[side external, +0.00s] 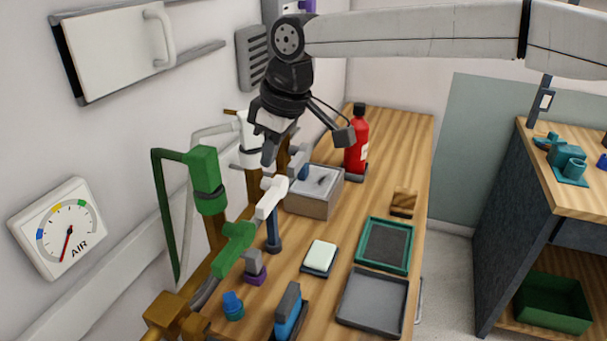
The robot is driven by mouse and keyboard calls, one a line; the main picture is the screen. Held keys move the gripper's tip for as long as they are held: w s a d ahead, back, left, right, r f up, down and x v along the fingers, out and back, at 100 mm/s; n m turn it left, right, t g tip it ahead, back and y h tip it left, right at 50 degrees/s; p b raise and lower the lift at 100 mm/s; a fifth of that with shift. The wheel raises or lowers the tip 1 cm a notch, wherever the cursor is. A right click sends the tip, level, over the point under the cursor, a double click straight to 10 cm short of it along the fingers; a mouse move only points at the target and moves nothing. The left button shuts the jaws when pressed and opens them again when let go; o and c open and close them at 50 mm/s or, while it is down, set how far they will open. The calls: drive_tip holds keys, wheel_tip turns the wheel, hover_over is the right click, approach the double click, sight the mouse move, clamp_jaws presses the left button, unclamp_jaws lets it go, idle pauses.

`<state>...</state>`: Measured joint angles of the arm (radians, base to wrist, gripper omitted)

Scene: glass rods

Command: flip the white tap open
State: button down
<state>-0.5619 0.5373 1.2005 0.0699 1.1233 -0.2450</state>
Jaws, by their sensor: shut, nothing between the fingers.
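The white tap (270,197) is a slanted white piece low over the bench's left side, with a white body (250,138) behind it by the wall, partly hidden by my gripper. I cannot tell how far its lever is turned. My gripper (268,160) is shut and empty, pointing down just above the upper end of the white piece. I cannot tell if they touch. A similar green tap (235,243) sits nearer the camera, with a green body (205,180) behind it.
A grey box (315,196) and a red bottle (357,142) stand behind on the wooden bench. Green-rimmed (408,248) and grey (372,300) trays lie at right. An air gauge (66,230) hangs left.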

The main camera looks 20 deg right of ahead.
sight(266, 206)
drive_tip(key=shift+s+d+x, duration=0.1)
drive_tip(key=shift+s+x, duration=0.05)
drive_tip(key=shift+x, duration=0.95)
drive_tip(key=shift+s+d+x, duration=0.1)
drive_tip(key=shift+x, duration=1)
drive_tip(key=shift+s+d+x, duration=0.15)
drive_tip(key=shift+x, duration=1)
drive_tip(key=shift+s+a+f+t+h, duration=0.15)
drive_tip(key=shift+f+t+h, duration=0.2)
drive_tip(key=shift+t+h, duration=0.45)
drive_tip(key=shift+f+t, duration=0.1)
drive_tip(key=shift+t, duration=0.3)
drive_tip(key=shift+s+a+f, duration=0.15)
drive_tip(key=shift+f, duration=0.55)
drive_tip(key=shift+s+a+f, duration=0.15)
drive_tip(key=shift+f, duration=0.5)
drive_tip(key=shift+w+d+f, duration=0.1)
drive_tip(key=shift+d+f, duration=0.05)
drive_tip(key=shift+f, duration=1.2)
drive_tip(key=shift+w+d+f+n+t+h, duration=0.2)
drive_tip(key=shift+w+f+t+h, duration=0.05)
drive_tip(key=shift+f+t+h, duration=0.3)
drive_tip(key=shift+w+d+f+n+t+h, duration=0.25)
drive_tip(key=shift+f+t+h, duration=0.2)
drive_tip(key=shift+f+h, duration=0.15)
drive_tip(key=shift+r, duration=0.1)
